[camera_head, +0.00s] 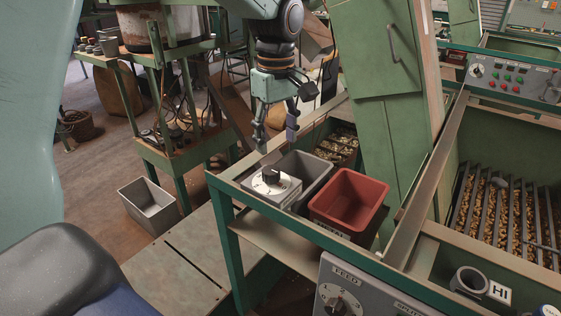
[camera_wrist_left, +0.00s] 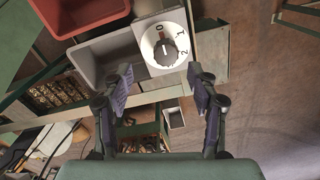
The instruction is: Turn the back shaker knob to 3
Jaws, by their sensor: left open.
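A small white box with a round dial and a dark knob (camera_head: 271,174) stands on the bench's left corner. The wrist view shows the knob (camera_wrist_left: 166,52) from above, with the digits 0, 1 and 2 on the dial. The box's label is too small to read, and the knob's exact setting is hard to tell. My left gripper (camera_head: 277,138) hangs above and behind the box, fingers down, open and empty, apart from the knob. In the wrist view, the dial lies beyond the gap between the spread fingers (camera_wrist_left: 162,88). My right gripper is not in view.
A grey bin (camera_head: 311,168) and a red bin (camera_head: 349,201) stand beside the box. A panel marked FEED (camera_head: 367,285) is in front; another control panel (camera_head: 510,78) is at the back right. A green cabinet (camera_head: 385,110) rises behind the bins. A grey bin (camera_head: 149,207) sits lower left.

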